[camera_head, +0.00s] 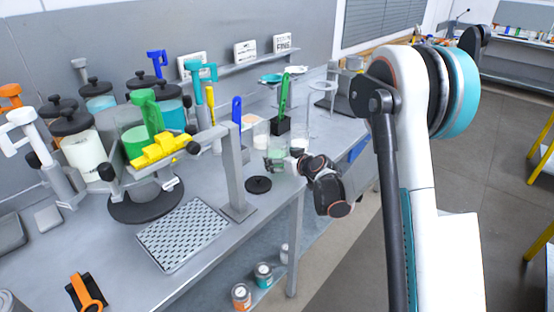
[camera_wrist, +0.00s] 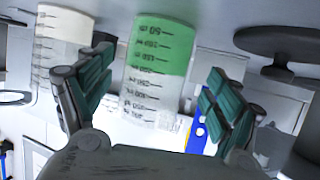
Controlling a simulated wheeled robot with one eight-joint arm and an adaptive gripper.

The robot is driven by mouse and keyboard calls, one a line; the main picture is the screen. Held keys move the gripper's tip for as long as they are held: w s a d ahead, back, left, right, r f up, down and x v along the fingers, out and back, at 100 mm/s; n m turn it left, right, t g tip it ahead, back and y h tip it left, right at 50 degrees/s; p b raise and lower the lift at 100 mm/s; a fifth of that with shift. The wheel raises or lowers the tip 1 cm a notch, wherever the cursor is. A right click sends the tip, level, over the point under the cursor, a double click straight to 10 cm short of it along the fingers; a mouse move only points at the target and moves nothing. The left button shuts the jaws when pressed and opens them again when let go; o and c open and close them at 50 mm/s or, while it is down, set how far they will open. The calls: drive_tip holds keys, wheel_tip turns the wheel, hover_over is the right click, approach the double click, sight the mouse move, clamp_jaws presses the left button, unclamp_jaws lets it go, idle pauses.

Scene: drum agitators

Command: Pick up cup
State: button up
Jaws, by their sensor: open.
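A clear graduated cup with green contents (camera_wrist: 157,75) stands between the two fingers of my gripper (camera_wrist: 162,68) in the wrist view, which looks upside down. The fingers are spread to either side of it, with a visible gap on both sides. In the head view the cup (camera_head: 277,160) is on the bench near its front edge, and my gripper (camera_head: 291,162) reaches it from the right. The gripper's fingers are small and partly hidden there.
Another graduated cup with white contents (camera_wrist: 62,45) stands beside the left finger in the wrist view. A black round lid (camera_head: 258,184) lies on the bench near the cup. A metal stand (camera_head: 233,170) and a perforated tray (camera_head: 183,234) are to the left.

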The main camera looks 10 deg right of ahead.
drive_tip(key=x, duration=0.2)
drive_tip(key=b+x, duration=0.1)
drive_tip(key=x, duration=0.1)
drive_tip(key=shift+w+d+f+b, duration=0.1)
drive_tip(key=shift+w+f+b, duration=0.05)
drive_tip(key=shift+w+b, duration=0.2)
drive_tip(key=c, duration=1.3)
